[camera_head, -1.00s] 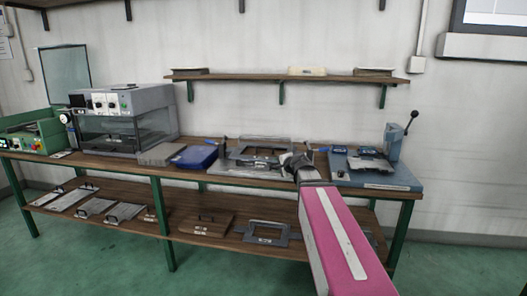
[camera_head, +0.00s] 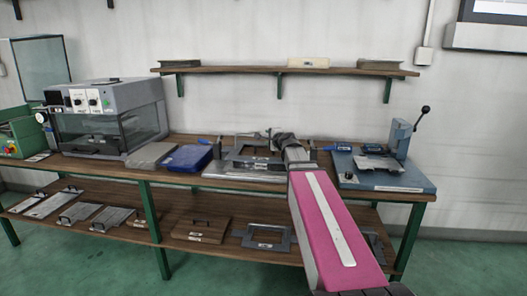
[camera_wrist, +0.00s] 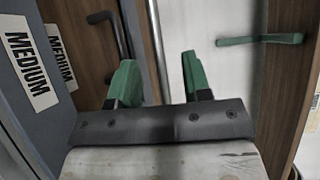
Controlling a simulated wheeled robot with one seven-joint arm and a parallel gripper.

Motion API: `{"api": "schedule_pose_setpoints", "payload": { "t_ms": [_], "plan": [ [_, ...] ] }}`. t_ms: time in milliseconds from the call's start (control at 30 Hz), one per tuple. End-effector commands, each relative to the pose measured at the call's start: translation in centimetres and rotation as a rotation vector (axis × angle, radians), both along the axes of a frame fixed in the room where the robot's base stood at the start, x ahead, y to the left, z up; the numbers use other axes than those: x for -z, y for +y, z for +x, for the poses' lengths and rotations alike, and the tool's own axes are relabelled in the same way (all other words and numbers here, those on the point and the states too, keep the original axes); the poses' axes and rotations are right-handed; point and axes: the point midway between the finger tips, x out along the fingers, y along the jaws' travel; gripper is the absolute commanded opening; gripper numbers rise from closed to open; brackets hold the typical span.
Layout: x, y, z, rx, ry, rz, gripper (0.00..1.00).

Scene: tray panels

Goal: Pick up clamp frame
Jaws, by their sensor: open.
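A grey rectangular frame (camera_head: 243,164) with an open middle and a white label lies on the worktop, behind and left of my arm. My gripper (camera_head: 283,140) is above its right rear part in the head view, and the arm hides some of that side. A grey frame part (camera_wrist: 28,110) with a "MEDIUM" label fills the left of the wrist view, with a black handle (camera_wrist: 112,28) near the fingers. I cannot tell how high the fingers are.
A blue case (camera_head: 188,158) and a grey slab (camera_head: 150,156) lie left of the frame. A blue-based lever press (camera_head: 385,178) stands at right. Another frame (camera_head: 287,243) and several panels lie on the lower shelf. A wall shelf (camera_head: 235,71) runs above the bench.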

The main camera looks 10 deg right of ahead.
Motion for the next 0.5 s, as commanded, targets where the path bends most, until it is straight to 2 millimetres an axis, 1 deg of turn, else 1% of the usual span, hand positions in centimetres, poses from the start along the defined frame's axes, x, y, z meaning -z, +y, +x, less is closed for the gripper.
{"api": "schedule_pose_setpoints", "payload": {
  "t_ms": [33, 67, 333, 500],
  "plan": [
    [0.2, 0.3, 1.1, -0.001, 0.001, 0.000, 0.44],
    [0.2, 0.4, 1.5, -0.001, 0.001, 0.000, 0.44],
    [0.6, 1.1, 3.0, -0.002, 0.001, -0.001, 0.44],
    [1.2, 2.1, 5.1, -0.001, 0.001, -0.001, 0.44]
  ]
}}
